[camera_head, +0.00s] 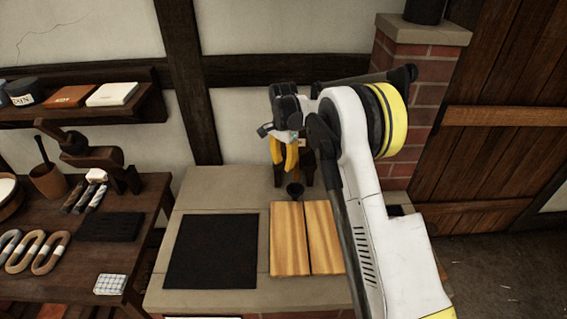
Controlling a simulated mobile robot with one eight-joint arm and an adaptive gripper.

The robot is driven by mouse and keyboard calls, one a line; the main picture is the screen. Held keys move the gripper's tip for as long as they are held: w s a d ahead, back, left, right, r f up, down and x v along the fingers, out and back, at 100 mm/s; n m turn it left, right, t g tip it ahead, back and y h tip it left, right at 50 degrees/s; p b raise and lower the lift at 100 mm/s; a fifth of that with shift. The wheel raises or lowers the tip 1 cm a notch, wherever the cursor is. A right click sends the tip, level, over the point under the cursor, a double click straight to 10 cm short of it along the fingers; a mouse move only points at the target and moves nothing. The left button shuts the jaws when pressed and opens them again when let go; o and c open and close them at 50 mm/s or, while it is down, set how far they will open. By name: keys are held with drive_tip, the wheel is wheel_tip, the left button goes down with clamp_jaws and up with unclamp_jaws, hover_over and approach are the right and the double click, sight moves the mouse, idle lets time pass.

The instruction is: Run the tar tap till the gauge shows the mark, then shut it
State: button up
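My gripper (284,157), with yellow fingers pointing down, hangs over the back of the stone-topped brick bench. Its fingers are near each other, and whether they are open or shut on something is unclear. A dark round spout-like end (294,189) shows just below the fingertips; it may be part of the tar tap. Dark brown wood (308,170) shows behind it, mostly covered by my gripper and arm. The tap's handle and the gauge with its mark cannot be made out. No flowing tar is visible.
The stone bench top (215,190) holds a black square plate (212,251) and two light wooden boards (290,240). A dark workbench (150,195) with rope rings and tools stands left, under a wall shelf (130,108). A brick pillar (425,80) rises behind my arm.

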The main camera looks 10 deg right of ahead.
clamp_jaws()
drive_tip(key=shift+s, duration=0.1)
drive_tip(key=shift+s+d+n+b, duration=0.2)
drive_tip(key=shift+s+d+n, duration=0.2)
drive_tip(key=shift+n, duration=0.55)
drive_tip(key=shift+s+d+n+b, duration=0.3)
drive_tip(key=shift+d+n, duration=0.15)
drive_tip(key=shift+n, duration=0.55)
drive_tip(key=shift+s+d+n+b, duration=0.15)
drive_tip(key=shift+s+d+n, duration=0.25)
drive_tip(key=shift+n, duration=0.55)
drive_tip(key=shift+o, duration=2.1)
unclamp_jaws()
